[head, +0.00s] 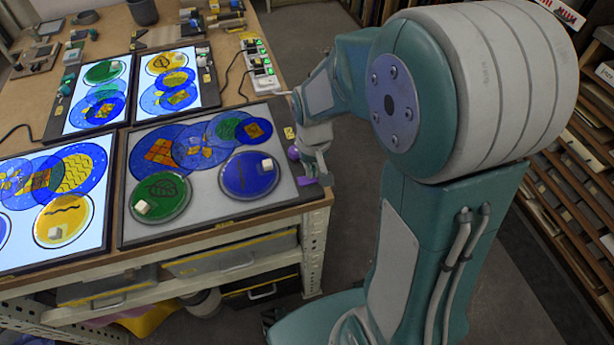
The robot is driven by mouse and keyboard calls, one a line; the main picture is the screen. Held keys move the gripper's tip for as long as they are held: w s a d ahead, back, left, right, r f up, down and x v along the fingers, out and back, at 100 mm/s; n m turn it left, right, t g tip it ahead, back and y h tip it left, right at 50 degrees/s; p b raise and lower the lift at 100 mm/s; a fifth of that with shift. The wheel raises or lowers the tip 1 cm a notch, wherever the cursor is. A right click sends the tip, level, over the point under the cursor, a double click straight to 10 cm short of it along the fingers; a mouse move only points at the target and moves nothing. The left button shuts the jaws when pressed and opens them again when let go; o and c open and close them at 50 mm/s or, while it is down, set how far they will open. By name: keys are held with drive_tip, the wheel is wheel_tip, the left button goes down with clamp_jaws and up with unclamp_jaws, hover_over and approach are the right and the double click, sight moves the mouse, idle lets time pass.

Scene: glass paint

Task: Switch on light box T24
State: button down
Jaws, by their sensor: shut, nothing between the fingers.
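One light box (222,205) at the table's front right corner has a grey, unlit panel. Glass discs lie on it: several overlapping blue and green ones at the back, a green dish (165,190) and a blue dish (252,180) in front. The other light boxes glow white. I cannot read any label, including the yellow tag (289,132) at the unlit box's right side. My gripper (311,168) is shut and empty, low over that box's right edge. Small purple parts show beside it. Whether it touches anything there is unclear.
Lit light boxes stand to the left (101,205) and behind (98,92). A power strip (262,68) with green-lit switches lies behind the unlit box, with cables. Drawers sit under the table. A shelf rack (570,170) stands at the right, beyond grey floor.

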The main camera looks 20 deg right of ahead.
drive_tip(key=shift+f, duration=0.3)
drive_tip(key=shift+r, duration=3.5)
drive_tip(key=shift+s+r, duration=0.2)
drive_tip(key=shift+r, duration=0.2)
drive_tip(key=s+r+t, duration=0.5)
drive_tip(key=s+r, duration=0.5)
drive_tip(key=s, duration=0.3)
drive_tip(key=shift+s+r+t, duration=0.2)
drive_tip(key=shift+s+t, duration=0.1)
drive_tip(key=shift+s, duration=0.1)
